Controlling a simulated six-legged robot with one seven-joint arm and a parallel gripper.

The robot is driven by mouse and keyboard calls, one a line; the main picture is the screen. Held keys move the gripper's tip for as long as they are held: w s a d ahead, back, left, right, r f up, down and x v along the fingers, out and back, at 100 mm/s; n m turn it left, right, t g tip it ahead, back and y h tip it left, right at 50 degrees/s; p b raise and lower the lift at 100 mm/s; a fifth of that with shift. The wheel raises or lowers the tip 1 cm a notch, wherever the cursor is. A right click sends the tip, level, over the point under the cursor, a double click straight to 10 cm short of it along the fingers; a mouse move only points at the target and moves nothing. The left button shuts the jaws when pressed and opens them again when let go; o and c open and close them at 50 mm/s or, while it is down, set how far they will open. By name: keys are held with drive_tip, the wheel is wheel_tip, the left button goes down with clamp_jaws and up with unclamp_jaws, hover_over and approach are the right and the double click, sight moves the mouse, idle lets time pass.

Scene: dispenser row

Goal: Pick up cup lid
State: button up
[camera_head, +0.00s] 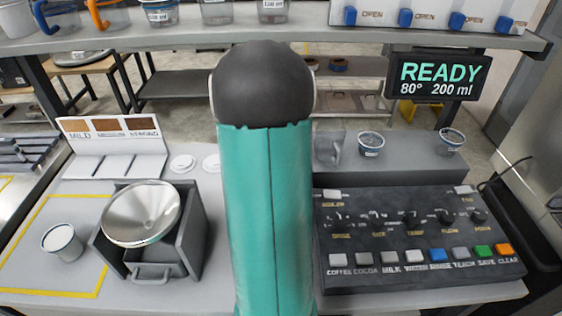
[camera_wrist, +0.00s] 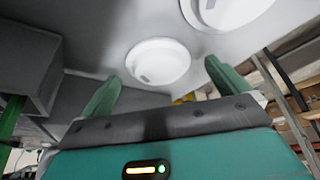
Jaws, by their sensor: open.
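Two white round cup lids lie flat on the grey counter, left of my arm in the head view: one lid (camera_head: 183,162) is fully visible, the other lid (camera_head: 211,162) is partly hidden by my arm. In the wrist view, one lid (camera_wrist: 158,62) appears between and just beyond the fingertips of my gripper (camera_wrist: 163,72), and another lid (camera_wrist: 226,8) is cut off by the top edge. My green fingers are open with nothing between them. My arm hides the gripper in the head view.
A metal bowl (camera_head: 141,212) sits in a dark grey holder (camera_head: 191,235), with a white cup (camera_head: 62,243) to its left. A sample rack (camera_head: 115,140) stands behind. A button panel (camera_head: 415,240) is on the right. A shelf (camera_head: 375,38) with containers spans the back.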

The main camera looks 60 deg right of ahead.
drive_tip(key=shift+s+d+f, duration=0.1)
drive_tip(key=shift+f, duration=0.05)
drive_tip(key=c, duration=1.1)
drive_tip(key=shift+o, duration=0.2)
